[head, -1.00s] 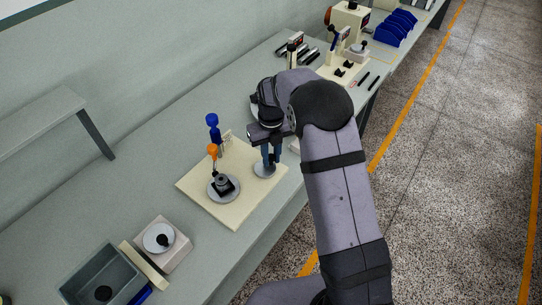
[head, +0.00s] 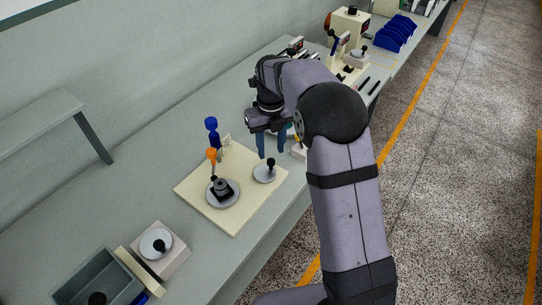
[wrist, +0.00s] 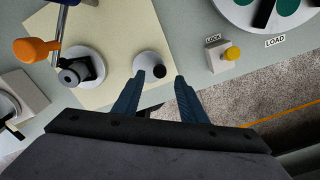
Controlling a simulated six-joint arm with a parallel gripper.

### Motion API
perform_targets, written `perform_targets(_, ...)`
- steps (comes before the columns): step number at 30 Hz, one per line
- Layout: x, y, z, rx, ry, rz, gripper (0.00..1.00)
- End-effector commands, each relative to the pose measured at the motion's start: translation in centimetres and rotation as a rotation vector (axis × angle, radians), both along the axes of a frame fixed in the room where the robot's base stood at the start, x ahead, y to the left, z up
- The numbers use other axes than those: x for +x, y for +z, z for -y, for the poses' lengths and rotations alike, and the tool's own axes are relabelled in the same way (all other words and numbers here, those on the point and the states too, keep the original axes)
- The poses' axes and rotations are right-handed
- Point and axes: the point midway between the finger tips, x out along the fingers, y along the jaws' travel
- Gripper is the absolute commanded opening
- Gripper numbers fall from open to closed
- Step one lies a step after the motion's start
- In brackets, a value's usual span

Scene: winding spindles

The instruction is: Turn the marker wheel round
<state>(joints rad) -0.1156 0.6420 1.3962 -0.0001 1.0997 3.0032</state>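A small pale disc with an upright black knob, which I take for the marker wheel (head: 262,177), lies at the right side of a cream board (head: 234,222). No label on it shows. The knob stands off the disc's centre, toward its right edge in the head view. My gripper (head: 272,153) is open and empty, above and just behind the disc.
A yellow-knobbed LOCK box (wrist: 222,55) and a large LOAD disc (wrist: 237,12) are right in the wrist view.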

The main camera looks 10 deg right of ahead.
Motion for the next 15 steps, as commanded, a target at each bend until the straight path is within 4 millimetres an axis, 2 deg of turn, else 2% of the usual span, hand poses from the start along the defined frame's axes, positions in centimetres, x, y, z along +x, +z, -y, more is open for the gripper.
perform_targets(5,0.0,0.99,0.0,0.0,0.0,0.001,0.38)
perform_targets(15,-0.02,1.21,0.01,0.0,0.0,0.0,0.38)
